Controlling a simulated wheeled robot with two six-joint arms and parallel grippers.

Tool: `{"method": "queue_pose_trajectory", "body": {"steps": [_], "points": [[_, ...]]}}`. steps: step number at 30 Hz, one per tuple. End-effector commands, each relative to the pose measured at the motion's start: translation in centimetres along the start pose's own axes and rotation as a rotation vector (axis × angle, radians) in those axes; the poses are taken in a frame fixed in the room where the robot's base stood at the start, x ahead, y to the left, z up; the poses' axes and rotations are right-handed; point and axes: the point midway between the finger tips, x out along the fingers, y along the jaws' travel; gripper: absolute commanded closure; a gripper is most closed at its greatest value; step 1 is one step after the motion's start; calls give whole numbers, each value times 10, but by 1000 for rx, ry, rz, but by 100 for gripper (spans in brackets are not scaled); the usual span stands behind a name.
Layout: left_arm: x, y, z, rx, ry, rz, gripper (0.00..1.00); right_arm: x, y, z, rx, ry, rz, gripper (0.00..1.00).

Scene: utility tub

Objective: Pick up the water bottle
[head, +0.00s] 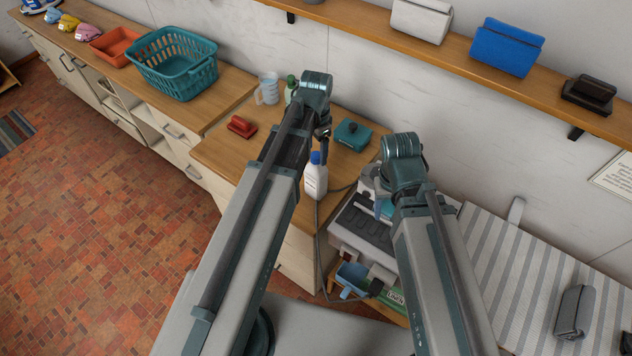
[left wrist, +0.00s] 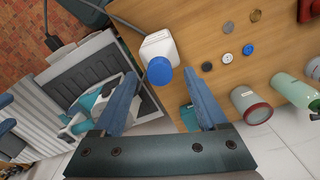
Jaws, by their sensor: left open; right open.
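The water bottle (head: 316,180) is white with a blue cap and stands upright near the front edge of the wooden counter. In the left wrist view the bottle (left wrist: 158,42) shows from above, its cap just beyond and between my fingertips. My left gripper (head: 322,132) is open and empty, above and close to the bottle; its fingers (left wrist: 163,80) stand apart in the wrist view. My right gripper (head: 383,207) is over the grey machine to the right, mostly hidden by its own arm, and holds nothing that I can see.
A red brush (head: 242,126), a teal box (head: 352,134), a clear jug (head: 268,88) and a green bottle (head: 291,88) stand on the counter. Several buttons (left wrist: 228,27) lie near the bottle. A cable runs beside it. The grey machine (head: 362,232) stands right.

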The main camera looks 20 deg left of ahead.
Motion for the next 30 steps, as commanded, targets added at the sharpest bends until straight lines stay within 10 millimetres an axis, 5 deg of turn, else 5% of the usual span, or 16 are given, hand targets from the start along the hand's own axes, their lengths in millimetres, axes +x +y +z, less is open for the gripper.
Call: {"method": "queue_pose_trajectory", "body": {"steps": [5, 14, 27, 30], "points": [[27, 0, 0, 0, 0, 0, 24, 27, -2, -2, -4, 0, 1, 43], [27, 0, 0, 0, 0, 0, 24, 27, -2, -2, -6, 0, 1, 43], [27, 0, 0, 0, 0, 0, 100, 27, -2, -2, -6, 0, 1, 43], [27, 0, 0, 0, 0, 0, 100, 27, -2, -2, -6, 0, 1, 43]]}}
